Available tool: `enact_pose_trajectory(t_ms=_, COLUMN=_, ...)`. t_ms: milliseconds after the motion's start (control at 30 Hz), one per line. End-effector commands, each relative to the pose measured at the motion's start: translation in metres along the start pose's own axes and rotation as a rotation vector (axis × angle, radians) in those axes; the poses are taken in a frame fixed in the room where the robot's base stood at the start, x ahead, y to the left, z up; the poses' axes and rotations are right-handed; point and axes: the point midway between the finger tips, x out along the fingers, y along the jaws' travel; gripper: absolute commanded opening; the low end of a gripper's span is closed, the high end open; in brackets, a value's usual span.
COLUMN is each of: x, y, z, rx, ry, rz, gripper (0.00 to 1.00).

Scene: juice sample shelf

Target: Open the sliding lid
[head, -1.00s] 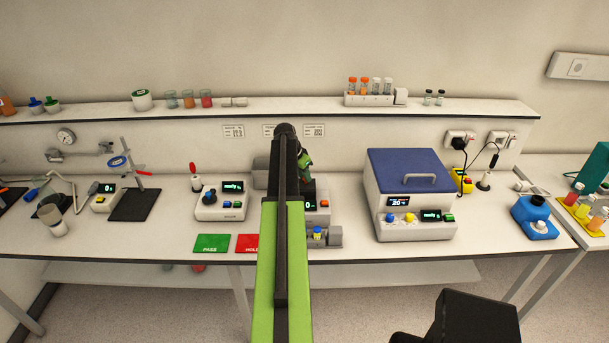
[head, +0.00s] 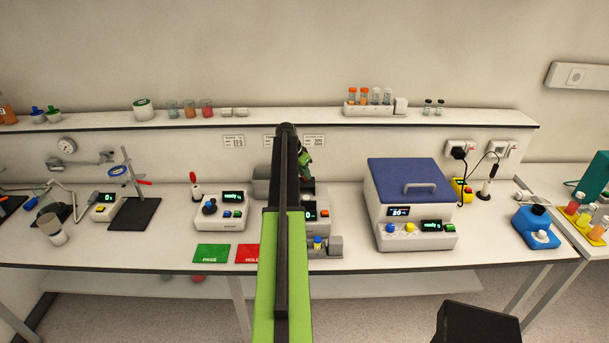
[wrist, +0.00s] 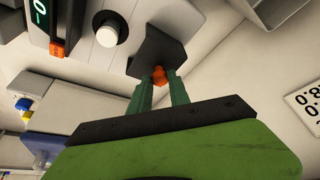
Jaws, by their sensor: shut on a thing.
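My gripper (wrist: 160,88) is shut on a small orange piece (wrist: 159,74) in the wrist view. The orange piece sits against a dark grey block (wrist: 158,48); I cannot tell whether that block is the sliding lid or a part on it. Beside it is a light device with a white knob (wrist: 107,35), an orange button and a green display. In the head view the device (head: 322,225) stands mid-bench, partly hidden by my arm.
A blue-lidded box (head: 410,180) stands to the right of the device. A small console (head: 220,210) stands to its left, with green PASS (head: 212,253) and red HOLD (head: 247,254) mats in front. A wall shelf (head: 270,116) with jars and tubes runs behind.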

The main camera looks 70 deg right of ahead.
Motion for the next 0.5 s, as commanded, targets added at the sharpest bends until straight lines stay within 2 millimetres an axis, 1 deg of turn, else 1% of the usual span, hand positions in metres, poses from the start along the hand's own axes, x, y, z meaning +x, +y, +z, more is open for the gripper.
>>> enact_pose_trajectory(t_ms=33, x=-0.0004, y=-0.0015, z=0.0016, rx=-0.001, ry=-0.002, rz=-0.002, gripper=0.27)
enact_pose_trajectory(t_ms=167, x=-0.0003, y=-0.001, z=0.0012, rx=-0.001, ry=-0.001, rz=-0.002, gripper=0.43)
enact_pose_trajectory(t_ms=200, x=-0.0003, y=-0.0008, z=0.001, rx=0.0, ry=-0.001, rz=-0.001, gripper=0.45)
enact_pose_trajectory(t_ms=500, x=-0.0019, y=-0.0002, z=0.0004, rx=0.0, ry=-0.001, rz=-0.001, gripper=0.45)
